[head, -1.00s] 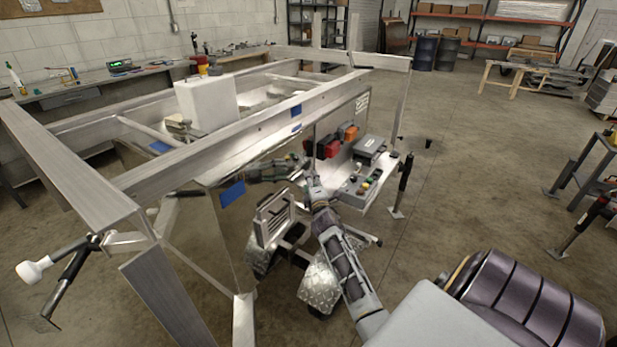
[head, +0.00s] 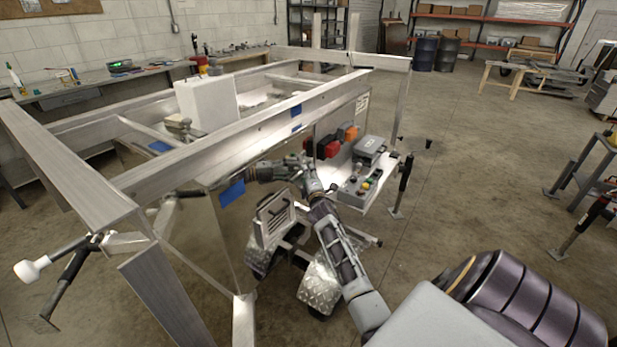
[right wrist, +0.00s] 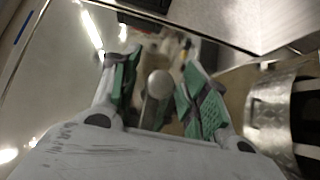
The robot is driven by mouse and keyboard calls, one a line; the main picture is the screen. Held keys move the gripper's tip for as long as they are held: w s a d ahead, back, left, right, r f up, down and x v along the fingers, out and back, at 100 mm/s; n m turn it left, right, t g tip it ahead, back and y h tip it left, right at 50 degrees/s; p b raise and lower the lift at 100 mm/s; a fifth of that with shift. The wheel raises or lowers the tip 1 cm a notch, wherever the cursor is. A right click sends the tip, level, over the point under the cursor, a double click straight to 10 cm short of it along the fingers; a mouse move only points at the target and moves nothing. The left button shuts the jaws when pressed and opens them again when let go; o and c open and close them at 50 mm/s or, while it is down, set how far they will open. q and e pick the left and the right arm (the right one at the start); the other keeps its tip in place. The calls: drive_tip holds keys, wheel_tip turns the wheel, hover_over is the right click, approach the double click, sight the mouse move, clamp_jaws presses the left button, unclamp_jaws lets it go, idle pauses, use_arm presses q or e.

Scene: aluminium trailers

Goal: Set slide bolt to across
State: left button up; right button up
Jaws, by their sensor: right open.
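In the head view my right arm reaches to the shiny side panel (head: 225,205) of the trailer. Its gripper (head: 296,161) is close to that panel, and its fingers are too small to read there. In the right wrist view the right gripper (right wrist: 156,88) is open, with green pads on both fingers. A round grey knob (right wrist: 159,84) on a short stem shows between the fingers, apparently the slide bolt's knob. I see no clear contact with either pad. The bolt's body and its position cannot be made out. My left gripper is not in view.
A control box with coloured buttons (head: 362,186) and red and orange connectors (head: 328,147) are right of the gripper. A louvred plate (head: 273,216) is below it. The trailer's top rail (head: 255,125) runs above. The panel is mirror-like. Open floor lies to the right.

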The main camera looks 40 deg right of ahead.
clamp_jaws()
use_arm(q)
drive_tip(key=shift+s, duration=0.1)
use_arm(e)
drive_tip(key=shift+a, duration=0.1)
